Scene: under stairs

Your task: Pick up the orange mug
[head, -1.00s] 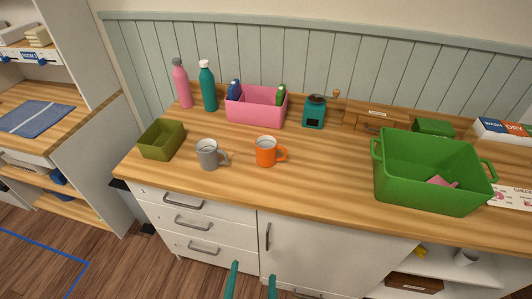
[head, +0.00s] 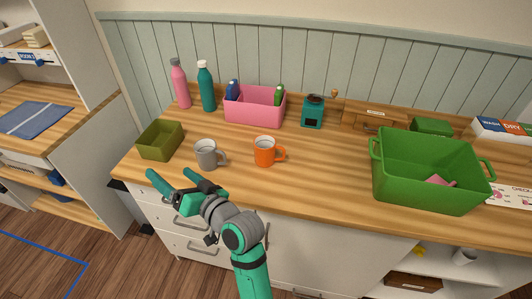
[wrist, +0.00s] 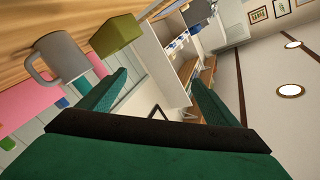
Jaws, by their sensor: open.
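The orange mug (head: 265,152) stands upright on the wooden counter, with its handle to the right. A grey mug (head: 207,154) stands to its left, also with its handle to the right. My gripper (head: 170,176) is open and empty at the counter's front edge, in front of and left of the grey mug. Its fingers point left, away from the orange mug. In the wrist view, my gripper (wrist: 158,92) shows its two teal fingers apart with nothing between them. The grey mug (wrist: 62,57) shows at the left there. I do not see the orange mug in the wrist view.
An olive box (head: 160,140) stands left of the grey mug. A pink bin (head: 255,107), a pink bottle (head: 181,85) and a teal bottle (head: 207,87) stand behind. A large green crate (head: 430,180) is at the right. The counter between orange mug and crate is clear.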

